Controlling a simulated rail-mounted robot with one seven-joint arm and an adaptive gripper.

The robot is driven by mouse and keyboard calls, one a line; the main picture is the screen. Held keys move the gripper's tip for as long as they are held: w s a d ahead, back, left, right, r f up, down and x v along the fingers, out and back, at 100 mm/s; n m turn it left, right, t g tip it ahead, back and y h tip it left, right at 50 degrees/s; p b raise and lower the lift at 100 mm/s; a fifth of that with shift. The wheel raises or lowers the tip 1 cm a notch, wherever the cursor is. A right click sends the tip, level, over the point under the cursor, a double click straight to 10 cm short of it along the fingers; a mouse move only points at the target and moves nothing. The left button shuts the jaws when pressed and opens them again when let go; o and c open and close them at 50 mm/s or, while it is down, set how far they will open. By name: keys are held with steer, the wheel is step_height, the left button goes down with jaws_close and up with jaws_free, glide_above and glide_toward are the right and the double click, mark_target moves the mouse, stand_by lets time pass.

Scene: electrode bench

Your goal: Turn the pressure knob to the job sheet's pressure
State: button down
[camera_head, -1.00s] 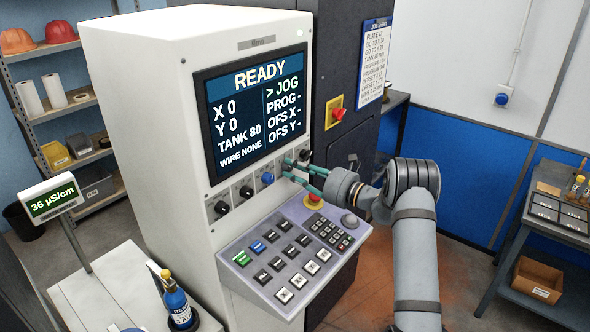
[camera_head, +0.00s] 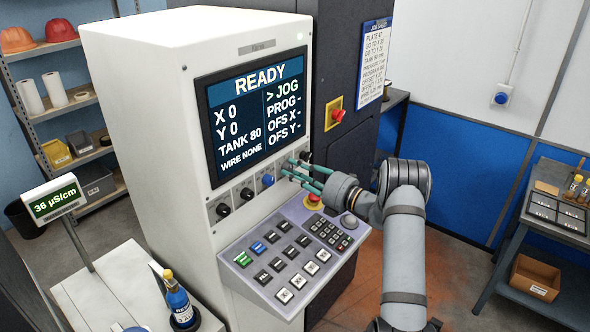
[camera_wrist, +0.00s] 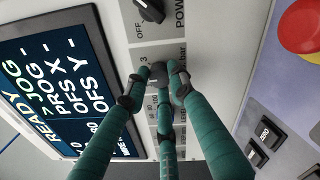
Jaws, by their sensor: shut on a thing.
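The pressure knob (camera_wrist: 158,73) is a small dark knob on the machine's white front panel, with a "bar" scale beside it in the wrist view. The teal fingers of my gripper (camera_wrist: 155,82) are shut around it and cover most of it, so its pointer setting cannot be read. In the head view my gripper (camera_head: 288,167) reaches the knob row from the right, between the blue knob (camera_head: 267,180) and the rightmost black knob (camera_head: 304,157). The job sheet (camera_head: 374,65) hangs on the dark cabinet; its pressure figure is too small to read surely.
The screen (camera_head: 255,112) reads READY, JOG marked, TANK 80, WIRE NONE. A POWER knob (camera_wrist: 150,9) sits close to my fingers. A red stop button (camera_head: 314,199) and a keypad (camera_head: 330,234) lie just below my gripper. A red switch (camera_head: 338,115) is above.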

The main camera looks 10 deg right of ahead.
steer(key=shift+s+a+f+m, duration=0.15)
steer(key=shift+f+m, duration=0.15)
steer(key=shift+f, duration=0.1)
steer(key=c, duration=1.9)
jaws_free()
steer(key=o, duration=0.4)
steer(key=shift+r, duration=0.25)
steer(key=shift+o, duration=0.2)
steer(key=v, duration=1.2)
